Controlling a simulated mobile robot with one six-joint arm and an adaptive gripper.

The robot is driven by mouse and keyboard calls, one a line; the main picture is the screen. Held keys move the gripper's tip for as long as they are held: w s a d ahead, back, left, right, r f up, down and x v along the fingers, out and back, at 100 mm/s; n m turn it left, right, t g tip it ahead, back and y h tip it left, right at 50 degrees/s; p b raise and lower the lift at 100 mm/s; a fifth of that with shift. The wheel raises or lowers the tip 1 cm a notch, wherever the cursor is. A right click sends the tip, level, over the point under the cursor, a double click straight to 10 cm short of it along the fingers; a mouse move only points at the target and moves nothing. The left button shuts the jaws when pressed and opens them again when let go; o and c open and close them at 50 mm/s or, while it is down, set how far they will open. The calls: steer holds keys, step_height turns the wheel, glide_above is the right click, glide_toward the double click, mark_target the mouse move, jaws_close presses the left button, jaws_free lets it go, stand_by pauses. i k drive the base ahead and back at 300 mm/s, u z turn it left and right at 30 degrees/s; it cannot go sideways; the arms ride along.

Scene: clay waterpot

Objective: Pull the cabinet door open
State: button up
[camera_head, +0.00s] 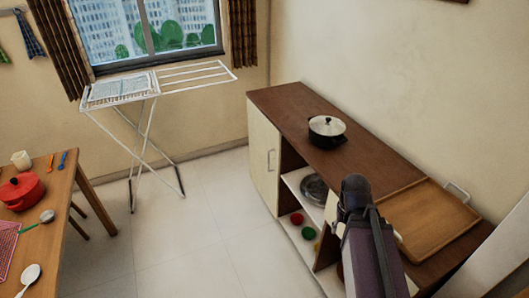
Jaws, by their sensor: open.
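The cabinet (285,105) is long and low, with a dark brown top, and runs along the right wall. Its pale door (263,150) at the far left end is shut flush and carries a slim vertical handle (270,160). The middle of the cabinet is open shelving. My gripper (354,186) is dark and open, above the near part of the cabinet front, to the right of the door and apart from the handle. Its fingertips are small and partly hidden by its own body. My arm hides some of the near front.
A lidded pot (327,131) and a wooden tray (428,217) stand on the cabinet top. A plate (315,188) and small bowls (296,219) sit on the shelves. A drying rack (150,105) stands under the window. A wooden table (48,215) is at left. The floor between is clear.

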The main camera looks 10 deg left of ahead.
mark_target(266, 140)
steer(key=u, duration=0.45)
steer(key=i, duration=0.85)
steer(key=u, duration=0.55)
